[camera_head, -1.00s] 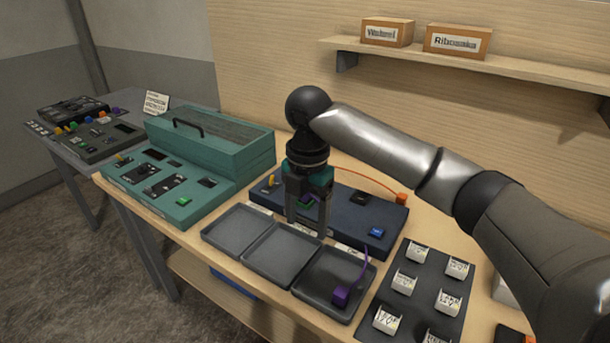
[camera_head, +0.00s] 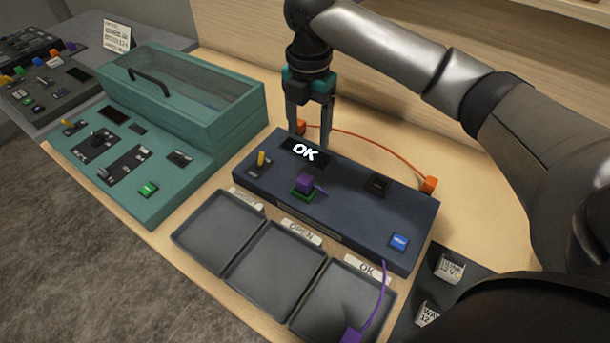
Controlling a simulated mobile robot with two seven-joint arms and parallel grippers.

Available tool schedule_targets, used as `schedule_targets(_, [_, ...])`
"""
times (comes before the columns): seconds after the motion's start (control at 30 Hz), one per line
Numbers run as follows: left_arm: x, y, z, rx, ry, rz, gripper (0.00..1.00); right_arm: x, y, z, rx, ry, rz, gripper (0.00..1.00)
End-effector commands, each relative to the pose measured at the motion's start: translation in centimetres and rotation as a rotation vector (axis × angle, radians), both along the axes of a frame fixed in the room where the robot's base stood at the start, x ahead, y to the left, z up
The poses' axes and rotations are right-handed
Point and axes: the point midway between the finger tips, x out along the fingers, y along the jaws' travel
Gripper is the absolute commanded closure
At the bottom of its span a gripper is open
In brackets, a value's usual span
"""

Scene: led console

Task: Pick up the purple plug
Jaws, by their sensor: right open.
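A purple plug (camera_head: 351,335) lies in the tray labelled OK, cut off by the bottom edge, with a thin purple cord rising from it. A second purple plug-like block (camera_head: 305,183) sits on the green socket (camera_head: 302,194) of the dark blue console (camera_head: 345,212). My right gripper (camera_head: 309,142) is open, fingers pointing down at the console's back edge, apart from both purple pieces. An orange plug end (camera_head: 300,127) shows between or behind its fingers; I cannot tell which. My left gripper is not in view.
The console has a lit OK display (camera_head: 305,151), a yellow switch and a blue button (camera_head: 399,242). An orange cable runs behind it to an orange block (camera_head: 429,184). A teal lidded case (camera_head: 185,95) stands left. Two other trays (camera_head: 275,270) look empty.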

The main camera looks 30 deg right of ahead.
Motion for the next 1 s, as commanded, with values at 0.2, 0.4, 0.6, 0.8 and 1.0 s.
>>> schedule_targets(0.2, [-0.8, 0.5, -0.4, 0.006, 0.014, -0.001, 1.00, -0.1, 0.0, -5.0, -0.002, 0.005, -0.001, 0.28])
schedule_targets(0.4, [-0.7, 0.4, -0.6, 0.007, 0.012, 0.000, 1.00, -0.1, 0.0, -7.5, -0.001, 0.002, -0.001, 0.28])
schedule_targets(0.6, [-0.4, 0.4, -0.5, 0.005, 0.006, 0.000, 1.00, -0.1, 0.2, -8.9, 0.001, 0.003, 0.000, 0.28])
schedule_targets(0.8, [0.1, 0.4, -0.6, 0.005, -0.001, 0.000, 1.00, -0.3, 0.5, -11.9, -0.001, 0.003, 0.000, 0.28])
schedule_targets(1.0, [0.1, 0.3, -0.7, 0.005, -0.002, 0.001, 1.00, -0.3, 0.5, -13.1, -0.001, 0.000, 0.001, 0.28])
